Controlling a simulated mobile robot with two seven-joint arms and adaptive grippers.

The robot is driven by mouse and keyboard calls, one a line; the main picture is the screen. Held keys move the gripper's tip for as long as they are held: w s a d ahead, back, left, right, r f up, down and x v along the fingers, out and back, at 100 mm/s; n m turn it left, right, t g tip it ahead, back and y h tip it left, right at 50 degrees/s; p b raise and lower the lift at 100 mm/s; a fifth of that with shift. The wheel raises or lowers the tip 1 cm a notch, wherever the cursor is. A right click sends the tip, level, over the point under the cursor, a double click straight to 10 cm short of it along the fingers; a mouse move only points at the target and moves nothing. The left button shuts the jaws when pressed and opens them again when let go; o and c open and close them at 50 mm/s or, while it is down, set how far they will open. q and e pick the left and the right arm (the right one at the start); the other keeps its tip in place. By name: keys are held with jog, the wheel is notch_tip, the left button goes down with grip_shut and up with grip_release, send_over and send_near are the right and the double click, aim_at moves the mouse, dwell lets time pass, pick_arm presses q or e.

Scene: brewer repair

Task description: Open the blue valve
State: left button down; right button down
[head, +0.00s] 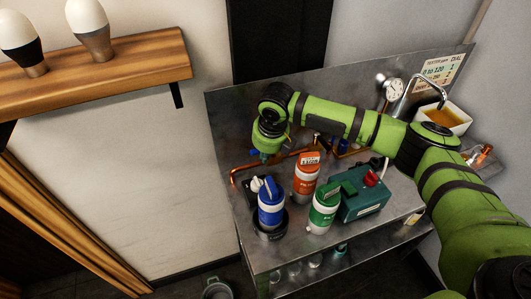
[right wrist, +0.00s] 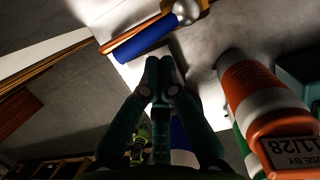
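A blue handle (right wrist: 143,40), which looks like the blue valve's lever, lies beside a copper pipe (right wrist: 128,28) at the top of the right wrist view. In the head view a small blue part (head: 342,144) shows behind my right arm; I cannot tell whether it is the same handle. My right gripper (head: 265,158) points down over the left part of the metal bench. In the right wrist view its fingers (right wrist: 160,66) are together with nothing seen between them, and the tips appear just below the blue handle. Contact cannot be told. My left gripper is not in view.
A blue bottle (head: 271,209), an orange bottle (head: 306,180) and a green bottle (head: 322,214) stand in front on the bench (head: 405,216). A teal box (head: 366,205) with a red knob is at their right. A gauge (head: 393,90) and a tray (head: 446,116) are farther back.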

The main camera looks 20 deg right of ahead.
jog(key=shift+r, duration=0.1)
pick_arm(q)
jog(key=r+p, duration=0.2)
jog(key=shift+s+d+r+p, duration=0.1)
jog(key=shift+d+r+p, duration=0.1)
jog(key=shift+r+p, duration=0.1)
pick_arm(e)
jog(key=shift+w+a+m, duration=0.3)
jog(key=shift+w+m, duration=0.4)
jog(key=shift+m, duration=0.1)
